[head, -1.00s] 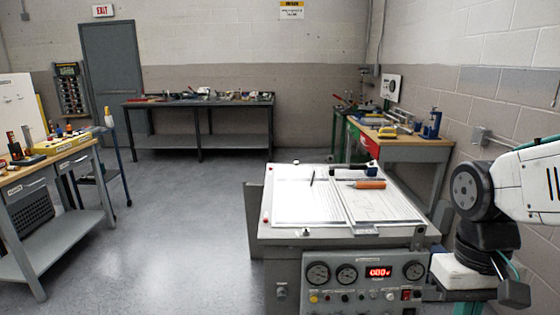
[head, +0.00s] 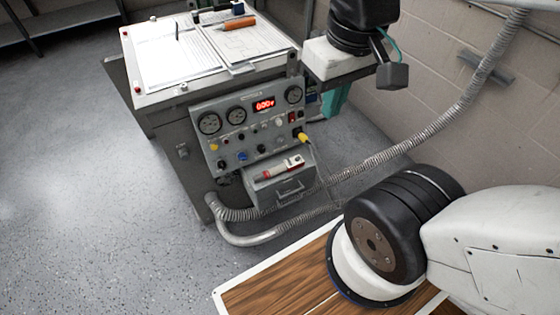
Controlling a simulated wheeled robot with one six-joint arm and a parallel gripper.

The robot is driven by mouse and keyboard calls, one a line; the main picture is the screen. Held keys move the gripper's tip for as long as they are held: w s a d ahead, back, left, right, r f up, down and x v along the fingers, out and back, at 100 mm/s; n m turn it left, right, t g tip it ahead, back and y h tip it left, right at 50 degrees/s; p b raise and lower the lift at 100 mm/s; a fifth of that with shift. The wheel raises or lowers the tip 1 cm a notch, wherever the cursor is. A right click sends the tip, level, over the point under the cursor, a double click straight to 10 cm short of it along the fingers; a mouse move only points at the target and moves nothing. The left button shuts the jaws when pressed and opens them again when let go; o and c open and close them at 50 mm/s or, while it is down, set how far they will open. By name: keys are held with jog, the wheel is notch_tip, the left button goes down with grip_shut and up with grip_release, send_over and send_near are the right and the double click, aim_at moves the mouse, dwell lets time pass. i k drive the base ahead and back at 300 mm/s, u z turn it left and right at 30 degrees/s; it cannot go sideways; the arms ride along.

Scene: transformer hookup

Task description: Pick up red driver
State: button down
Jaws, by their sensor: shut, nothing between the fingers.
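No tool in view is clearly the red driver. An orange-handled tool (head: 238,23) lies on the papers at the back right of the test bench top, far too small to identify surely. A red and white item (head: 283,170) lies on the grey box at the front of the bench, and I cannot tell what it is. My gripper (head: 334,102) hangs at the end of my arm, right of the bench's front corner. It is empty and shut, apart from both items. Its fingertips are mostly hidden behind its white body.
The test bench (head: 148,97) has a front panel (head: 250,135) with gauges and a red display. A dark blue and black object (head: 237,8) sits at the bench's back edge. A grey corrugated conduit (head: 400,148) runs from the wall to the bench. The floor at left is clear.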

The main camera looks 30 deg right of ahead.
aim_at(271, 173)
jog(key=k, duration=0.5)
jog(key=u, duration=1.05)
jog(key=i, duration=0.85)
jog(key=z, duration=1.75)
